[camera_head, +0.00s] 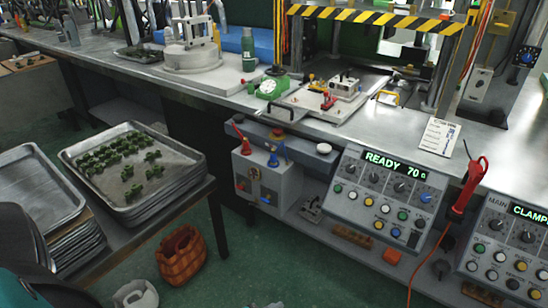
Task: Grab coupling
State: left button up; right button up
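Several small dark green pieces (119,159) lie on the top metal tray (182,167) of a stack at the left. They look like short branched pipe fittings and are the likeliest couplings. Most are bunched together in the tray's far part; a few lie apart nearer its middle. The tray's near right part is bare. Neither of my grippers shows in the head view. A dark and teal shape at the lower left corner may be part of my body; I cannot tell.
A second stack of empty trays (35,187) stands left of the pieces. A brown basket (181,254) is on the floor. Behind, a long workbench (255,100) carries a press with a mould plate (333,97). A control panel (385,190) reads "READY 70".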

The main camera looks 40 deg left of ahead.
aim_at(273, 155)
jog(key=i+j, duration=0.4)
jog(key=i+j+u, duration=0.15)
jog(key=i+j, duration=0.2)
jog(key=i, duration=0.15)
